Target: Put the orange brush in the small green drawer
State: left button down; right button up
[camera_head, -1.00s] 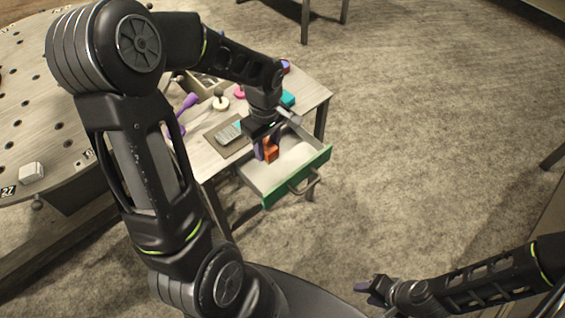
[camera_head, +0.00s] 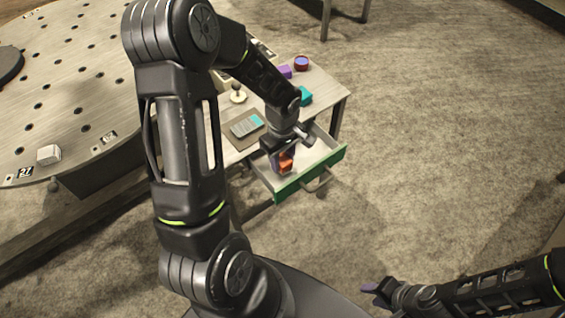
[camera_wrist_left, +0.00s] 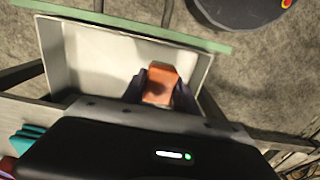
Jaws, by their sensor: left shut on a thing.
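The small green drawer (camera_head: 333,157) is pulled open from the side table; it has a green front and a pale inside. My left gripper (camera_head: 283,158) is shut on the orange brush (camera_head: 286,166), over the drawer's opening. In the left wrist view the orange brush (camera_wrist_left: 161,84) sits between the two dark fingers, with the pale drawer floor (camera_wrist_left: 95,70) behind it. I cannot tell whether the brush touches the floor. My right gripper (camera_head: 372,288) is at the bottom right, away from the drawer; its jaw opening is unclear.
The side table (camera_head: 327,88) holds a dark tray with a grey-teal item (camera_head: 246,125), a teal block (camera_head: 304,96), a purple block (camera_head: 285,71) and a round blue-topped container (camera_head: 302,63). A large round table (camera_head: 70,100) with holes stands at left. Carpet right of the drawer is clear.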

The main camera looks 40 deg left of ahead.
aim_at(282, 159)
pick_arm(q)
jog(key=shift+f, duration=1.05)
jog(key=shift+f, duration=0.15)
jog(key=c, duration=0.9)
grip_release()
notch_tip(282, 159, up, 12)
jog(key=shift+r, duration=0.2)
